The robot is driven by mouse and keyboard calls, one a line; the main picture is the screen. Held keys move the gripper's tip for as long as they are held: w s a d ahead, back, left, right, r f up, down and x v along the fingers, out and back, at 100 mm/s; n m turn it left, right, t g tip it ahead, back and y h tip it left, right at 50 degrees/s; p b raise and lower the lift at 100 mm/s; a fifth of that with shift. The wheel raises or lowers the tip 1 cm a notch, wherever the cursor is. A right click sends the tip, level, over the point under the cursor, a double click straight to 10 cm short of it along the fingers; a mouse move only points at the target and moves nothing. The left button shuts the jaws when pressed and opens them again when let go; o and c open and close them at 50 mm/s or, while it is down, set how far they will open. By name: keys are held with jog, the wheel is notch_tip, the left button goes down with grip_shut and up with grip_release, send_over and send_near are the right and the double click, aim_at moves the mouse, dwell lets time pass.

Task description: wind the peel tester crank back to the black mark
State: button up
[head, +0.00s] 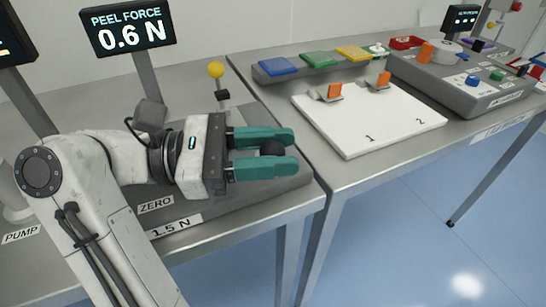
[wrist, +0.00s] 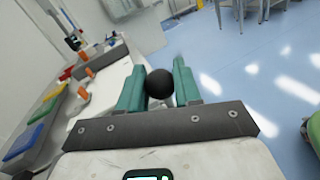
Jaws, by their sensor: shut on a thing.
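My gripper (head: 262,149) has two teal fingers and reaches to the right over the grey peel tester (head: 296,179). Its fingers are shut on the black ball knob (head: 272,147), taken to be the crank's handle. In the wrist view the knob (wrist: 159,84) sits between the fingertips. The rest of the crank is hidden under my gripper, and I cannot see the black mark. The peel force screen (head: 127,27) reads 0.6 N. Labels ZERO (head: 156,204) and 1.5 N (head: 172,228) show on the tester's near side.
A yellow-knobbed lever (head: 215,70) stands just behind my gripper. To the right lie a white board (head: 368,127) with orange clips, a row of coloured pads (head: 316,60) and a grey control box (head: 468,90). Blue floor is open in front of the benches.

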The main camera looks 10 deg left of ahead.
dwell(0.3)
jog(key=o, duration=1)
jog(key=shift+b+v, duration=0.95)
jog(key=shift+v, duration=2.75)
